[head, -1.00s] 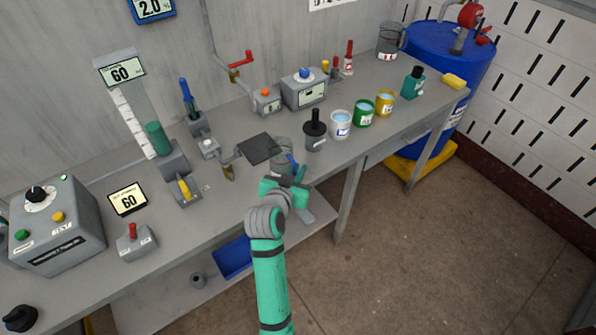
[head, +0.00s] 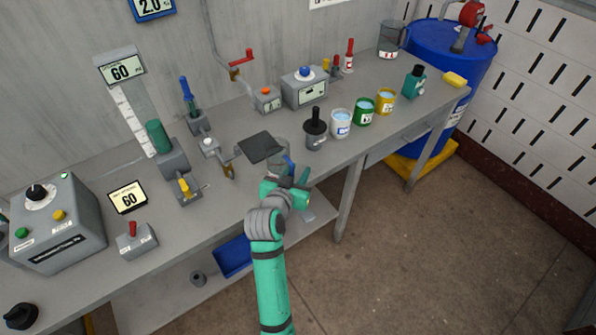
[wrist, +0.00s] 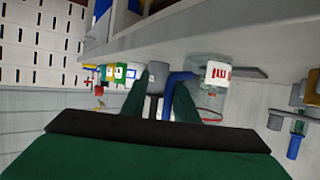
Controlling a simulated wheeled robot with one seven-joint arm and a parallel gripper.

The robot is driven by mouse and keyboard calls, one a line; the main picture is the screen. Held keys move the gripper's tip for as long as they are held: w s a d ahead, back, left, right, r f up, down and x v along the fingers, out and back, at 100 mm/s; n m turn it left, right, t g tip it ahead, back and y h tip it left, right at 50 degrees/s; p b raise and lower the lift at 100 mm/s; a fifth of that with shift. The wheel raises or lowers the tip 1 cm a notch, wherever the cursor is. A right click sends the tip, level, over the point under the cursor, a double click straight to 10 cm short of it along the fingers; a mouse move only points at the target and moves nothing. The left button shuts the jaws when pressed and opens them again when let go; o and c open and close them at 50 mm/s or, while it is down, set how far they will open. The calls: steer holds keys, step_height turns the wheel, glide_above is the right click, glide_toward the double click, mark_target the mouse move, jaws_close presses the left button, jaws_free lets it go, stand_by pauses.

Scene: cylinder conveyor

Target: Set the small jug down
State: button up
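The small jug (head: 279,152) is clear, with a blue handle, and appears upright at the bench's front edge, right of a dark square plate (head: 260,146). It also shows in the wrist view (wrist: 216,78), with a white label with red marks. Its base is close to the bench top; whether it touches is hard to tell. My gripper (head: 290,184) is at the handle, in front of the jug. In the wrist view its two fingers (wrist: 160,92) stand apart around the blue handle (wrist: 176,80), with a visible gap on the left finger's side.
A grey pot with a black handle (head: 316,131) stands just right of the jug, then white (head: 341,124), green (head: 364,112) and yellow (head: 385,102) cans. A brass tap (head: 227,168) is left of the plate. Open floor (head: 420,250) lies in front of the bench.

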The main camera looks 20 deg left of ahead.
steer(key=v, duration=1.1)
steer(key=s+d+f+n+y, duration=0.2)
steer(key=s+d+f+n, duration=0.1)
steer(key=s+d+f, duration=0.85)
steer(key=s+d+r+m+t+h, duration=0.1)
steer(key=s+d, duration=0.2)
steer(key=s, duration=0.7)
steer(key=s+d+r+m, duration=0.1)
steer(key=s+d, duration=0.2)
steer(key=s, duration=0.8)
steer(key=shift+r+m+t+h, duration=0.4)
steer(key=shift+s+a, duration=0.15)
steer(key=shift+a, duration=0.05)
